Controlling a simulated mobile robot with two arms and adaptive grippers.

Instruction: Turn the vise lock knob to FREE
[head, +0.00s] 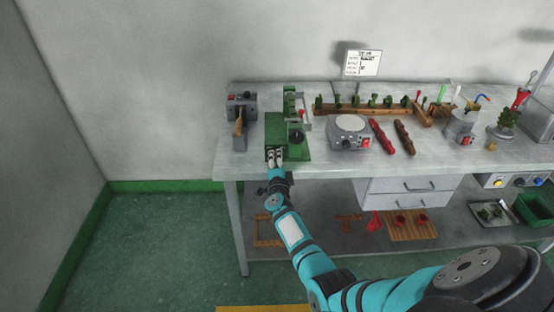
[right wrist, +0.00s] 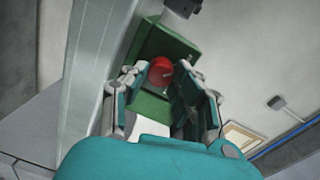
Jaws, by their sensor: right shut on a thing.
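The green vise machine (head: 303,150) stands near the left end of the bench, with a dark dial (head: 296,137) and an upright column. My right gripper (head: 275,155) is at its lower front left in the head view. In the right wrist view, a round red knob (right wrist: 160,71) sits on a green face, between the fingers of my right gripper (right wrist: 163,88). The gripper is shut on this red knob. In the head view the fingers hide the knob. No FREE marking can be read. My left gripper is in neither view.
Left of the machine stands a grey device (head: 242,108) with a wooden handle. To the right are a round-topped device (head: 349,126), a red mould (head: 381,135) and a brown one (head: 404,137). A wooden rack (head: 352,112) is behind. A drawer unit (head: 410,190) hangs below the bench (head: 330,168).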

